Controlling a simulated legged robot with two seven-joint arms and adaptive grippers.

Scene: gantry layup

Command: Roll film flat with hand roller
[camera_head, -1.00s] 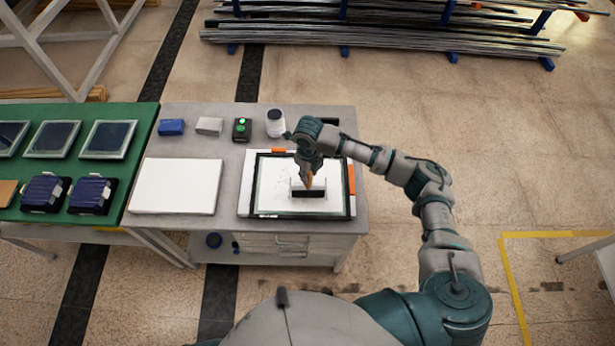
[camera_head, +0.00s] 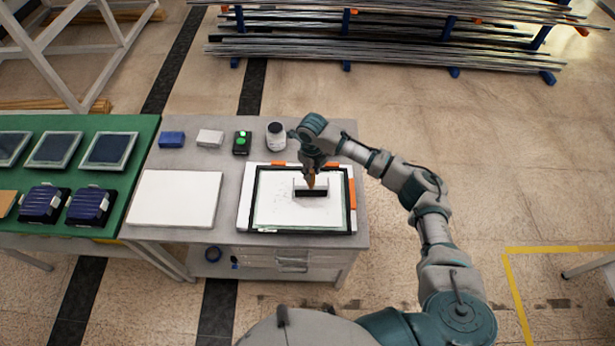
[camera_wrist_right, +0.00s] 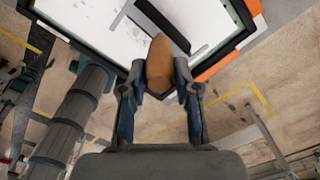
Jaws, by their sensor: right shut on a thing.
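The hand roller has a wooden handle (camera_wrist_right: 161,62) and a black roller head (camera_head: 311,193) on a thin metal frame. My right gripper (camera_head: 312,172) is shut on the handle, with its fingers on either side of it in the wrist view (camera_wrist_right: 160,88). The roller head is over the white film (camera_head: 275,205) and appears to touch it. The film lies inside a black frame (camera_head: 257,200) on a white board, with orange clips (camera_head: 352,193) at the edges. My left gripper is not in view.
A blank white panel (camera_head: 174,198) lies left of the frame on the grey table (camera_head: 230,230). A blue block (camera_head: 172,139), a white block (camera_head: 210,138), a green-lit box (camera_head: 242,142) and a white jar (camera_head: 276,136) stand behind. A green table (camera_head: 120,180) holds several panels.

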